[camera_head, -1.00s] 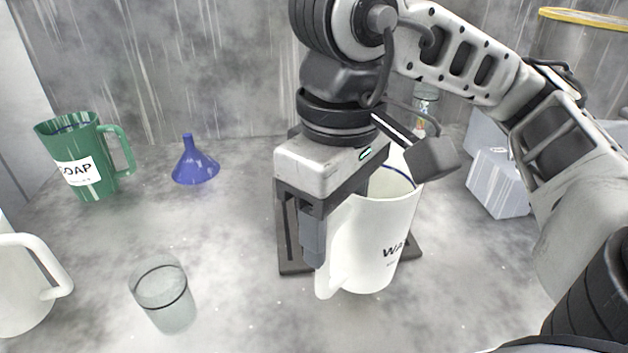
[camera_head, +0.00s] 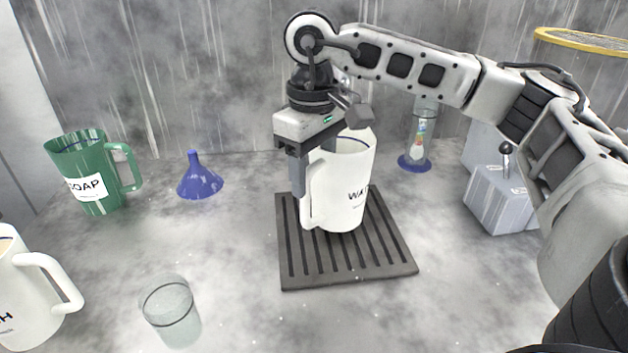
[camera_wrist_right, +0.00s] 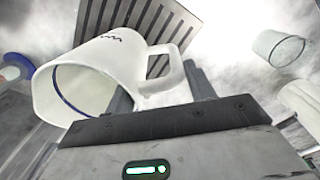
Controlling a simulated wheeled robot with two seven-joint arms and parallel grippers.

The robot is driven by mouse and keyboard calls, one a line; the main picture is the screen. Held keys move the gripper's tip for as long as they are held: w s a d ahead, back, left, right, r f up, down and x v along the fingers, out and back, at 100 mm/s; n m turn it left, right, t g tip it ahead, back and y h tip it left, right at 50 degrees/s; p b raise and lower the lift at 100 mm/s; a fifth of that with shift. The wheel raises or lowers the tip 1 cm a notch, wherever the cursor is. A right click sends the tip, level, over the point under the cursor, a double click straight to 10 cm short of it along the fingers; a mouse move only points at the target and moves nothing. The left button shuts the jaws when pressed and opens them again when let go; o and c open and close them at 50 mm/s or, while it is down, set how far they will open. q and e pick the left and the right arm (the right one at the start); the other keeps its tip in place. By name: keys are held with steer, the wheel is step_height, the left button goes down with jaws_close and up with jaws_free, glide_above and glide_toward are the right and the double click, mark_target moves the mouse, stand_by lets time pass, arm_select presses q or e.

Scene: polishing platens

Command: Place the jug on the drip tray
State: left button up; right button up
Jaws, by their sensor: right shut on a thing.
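The white jug (camera_head: 343,193) with dark lettering stands upright over the back half of the dark slatted drip tray (camera_head: 347,267) in the head view. I cannot tell whether its base touches the slats. My right gripper (camera_head: 302,188) is shut on the jug's handle, on the jug's left side. The jug (camera_wrist_right: 108,80) also shows in the right wrist view, with the handle between the fingers (camera_wrist_right: 160,85) and the tray's slats (camera_wrist_right: 160,30) behind. My left gripper is not in view.
A green soap jug (camera_head: 88,172) and a blue funnel (camera_head: 199,180) stand at the back left. Another white jug (camera_head: 25,300) and a clear beaker (camera_head: 172,312) are at the front left. A glass cylinder (camera_head: 419,135) and a grey box (camera_head: 500,198) are at the right.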

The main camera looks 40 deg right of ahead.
steer(key=shift+s+f, duration=0.1)
steer(key=shift+f, duration=1.35)
steer(key=o, duration=1.5)
step_height(320, 180, up, 12)
steer(key=shift+r+p, duration=0.1)
steer(key=shift+p, duration=0.25)
